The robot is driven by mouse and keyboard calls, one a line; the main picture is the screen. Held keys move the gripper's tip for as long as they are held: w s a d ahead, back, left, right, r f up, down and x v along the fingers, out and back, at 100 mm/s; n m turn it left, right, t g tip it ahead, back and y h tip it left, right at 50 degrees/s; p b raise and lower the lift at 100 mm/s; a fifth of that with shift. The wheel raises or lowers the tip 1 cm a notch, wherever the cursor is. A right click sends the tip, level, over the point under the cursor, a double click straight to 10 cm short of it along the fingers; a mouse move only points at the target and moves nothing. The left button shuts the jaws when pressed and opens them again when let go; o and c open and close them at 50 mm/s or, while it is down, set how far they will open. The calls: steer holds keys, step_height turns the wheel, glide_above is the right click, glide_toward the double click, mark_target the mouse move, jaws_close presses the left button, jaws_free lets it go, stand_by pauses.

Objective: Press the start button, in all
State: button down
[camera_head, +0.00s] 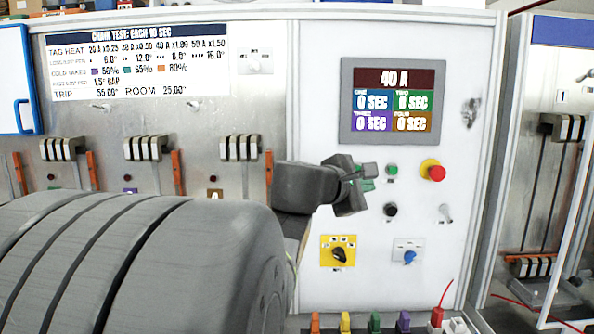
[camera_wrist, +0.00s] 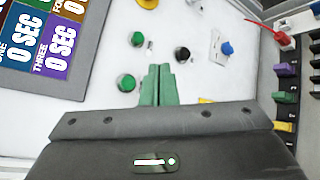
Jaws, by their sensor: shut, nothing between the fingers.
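The white control panel (camera_head: 320,210) carries a green button (camera_head: 392,170) with a black button (camera_head: 390,209) below it. The wrist view shows this green button (camera_wrist: 136,39), the black button (camera_wrist: 182,54) and a second green button (camera_wrist: 126,83), whose labels I cannot read. That second button is not clearly visible in the head view, where my gripper covers that area. My gripper (camera_head: 370,177) is in front of the panel, left of the visible green button. In the wrist view its green fingers (camera_wrist: 157,72) are together and empty, beside the second green button. Contact with the panel cannot be told.
A red emergency button (camera_head: 435,172) is on the right. The display (camera_head: 393,101) reads 40 A, with all four times 0 SEC. A yellow rotary switch (camera_head: 338,252) and a blue knob (camera_head: 410,256) are below. Several coloured plugs (camera_head: 375,322) line the front edge.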

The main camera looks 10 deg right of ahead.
mark_target(358, 170)
steer(key=w+d+p, duration=0.1)
steer(key=w+d, duration=0.1)
steer(key=w, duration=0.6)
steer(key=shift+w, duration=0.3)
steer(key=shift+w+d, duration=0.1)
steer(key=shift+w, duration=0.05)
stand_by(1.8)
steer(key=shift+w, duration=0.25)
steer(key=shift+w+d, duration=0.15)
steer(key=shift+w, duration=0.35)
stand_by(0.7)
steer(key=shift+s, duration=0.15)
steer(key=shift+s+a+b, duration=0.2)
steer(key=shift+s+b, duration=0.2)
steer(key=shift+s, duration=0.35)
steer(key=shift+s, duration=0.1)
